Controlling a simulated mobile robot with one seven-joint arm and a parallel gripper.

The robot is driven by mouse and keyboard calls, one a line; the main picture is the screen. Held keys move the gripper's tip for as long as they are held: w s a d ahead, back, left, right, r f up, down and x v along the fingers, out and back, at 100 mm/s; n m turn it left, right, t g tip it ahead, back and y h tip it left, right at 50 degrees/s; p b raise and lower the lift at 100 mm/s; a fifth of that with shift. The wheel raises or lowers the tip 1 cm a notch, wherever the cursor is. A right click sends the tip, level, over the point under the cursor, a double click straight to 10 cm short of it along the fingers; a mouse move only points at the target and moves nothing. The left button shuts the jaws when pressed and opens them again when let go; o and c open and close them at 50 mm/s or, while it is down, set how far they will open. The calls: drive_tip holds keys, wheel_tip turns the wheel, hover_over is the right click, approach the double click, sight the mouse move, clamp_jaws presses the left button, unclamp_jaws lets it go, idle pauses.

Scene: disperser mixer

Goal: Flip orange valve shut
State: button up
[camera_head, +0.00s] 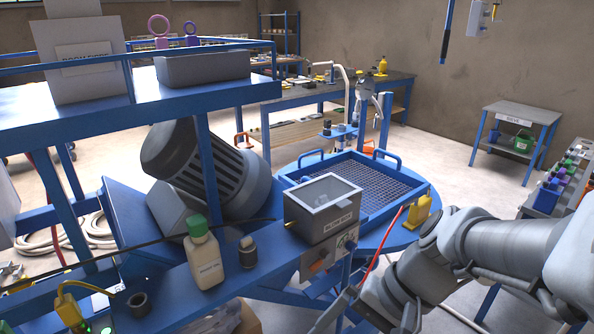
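An orange patch (318,264) is on the front of the grey control box below the lidded box. My arm comes in from the right and bends down in front of the blue bench. My gripper (338,308) is at the bottom middle, partly cut off by the frame edge. Its fingers are not clear, and I see nothing held. It is well apart from the orange handle.
A yellow part (418,212) is beside the blue mesh tray (343,187). A red cable hangs near my arm.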

wheel_tip(320, 180, down, 2)
drive_tip(key=w+a+m+y, duration=0.2)
drive_tip(key=m+y, duration=0.1)
drive_tip(key=y, duration=0.2)
drive_tip(key=m+t+b, duration=0.2)
drive_tip(key=m+t, duration=1.3)
drive_tip(key=m, duration=0.2)
approach(319, 263)
drive_tip(key=x, duration=0.3)
drive_tip(key=p+x, duration=0.1)
drive_tip(key=x, duration=0.4)
drive_tip(key=shift+w+f+p, duration=0.3)
drive_tip(key=shift+w, duration=0.1)
